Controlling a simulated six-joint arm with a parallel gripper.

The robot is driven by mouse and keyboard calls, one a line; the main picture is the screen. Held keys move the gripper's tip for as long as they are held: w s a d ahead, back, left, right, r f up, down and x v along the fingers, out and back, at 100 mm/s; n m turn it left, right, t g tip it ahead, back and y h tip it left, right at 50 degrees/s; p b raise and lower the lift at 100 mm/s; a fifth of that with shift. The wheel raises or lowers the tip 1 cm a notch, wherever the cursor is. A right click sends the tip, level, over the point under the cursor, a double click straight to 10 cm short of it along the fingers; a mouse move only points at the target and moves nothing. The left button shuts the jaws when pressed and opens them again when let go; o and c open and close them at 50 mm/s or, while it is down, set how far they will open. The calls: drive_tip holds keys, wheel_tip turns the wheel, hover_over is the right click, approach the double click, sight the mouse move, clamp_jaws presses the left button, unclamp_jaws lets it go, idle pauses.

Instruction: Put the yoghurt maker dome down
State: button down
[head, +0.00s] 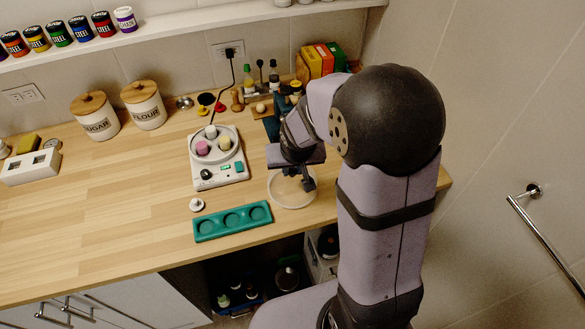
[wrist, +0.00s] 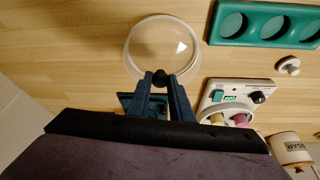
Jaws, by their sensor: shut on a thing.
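The clear yoghurt maker dome (head: 292,193) is at the counter's right part, right of the teal tray and in front of the arm. In the wrist view the dome (wrist: 160,38) shows as a round see-through cover with a dark knob (wrist: 159,78). My gripper (head: 304,181) is shut on that knob, and its fingertips (wrist: 160,80) sit on both sides of it. The dome looks on or just above the counter; I cannot tell whether it touches. The white yoghurt maker (head: 219,172) stands uncovered to the left, with several coloured jars in its round top.
The teal three-hollow tray (head: 233,222) lies along the front edge, with a small white knobbed piece (head: 197,204) behind it. Bottles, boxes and small tools stand behind my arm. Sugar and flour canisters (head: 95,115) stand at the back left. The left counter is mostly clear.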

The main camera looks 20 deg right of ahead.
drive_tip(key=shift+f, duration=0.2)
drive_tip(key=shift+f, duration=0.1)
drive_tip(key=c, duration=1.6)
unclamp_jaws()
drive_tip(key=shift+s+r, duration=0.15)
drive_tip(key=shift+r, duration=0.5)
drive_tip(key=b+v, duration=0.1)
drive_tip(key=v, duration=0.9)
drive_tip(key=shift+s+r, duration=0.3)
drive_tip(key=shift+r, duration=0.05)
drive_tip(key=s+f+g, duration=0.1)
drive_tip(key=s+f, duration=0.2)
drive_tip(key=s, duration=0.1)
drive_tip(key=s+f+n+g, duration=0.1)
drive_tip(key=s+f+g, duration=0.1)
drive_tip(key=s+f, duration=0.2)
drive_tip(key=s+a+f+n+g, duration=0.1)
drive_tip(key=s+f, duration=0.2)
drive_tip(key=s, duration=0.3)
drive_tip(key=shift+s+a+f+y, duration=0.15)
drive_tip(key=shift+f+y, duration=0.1)
drive_tip(key=shift+y, duration=0.15)
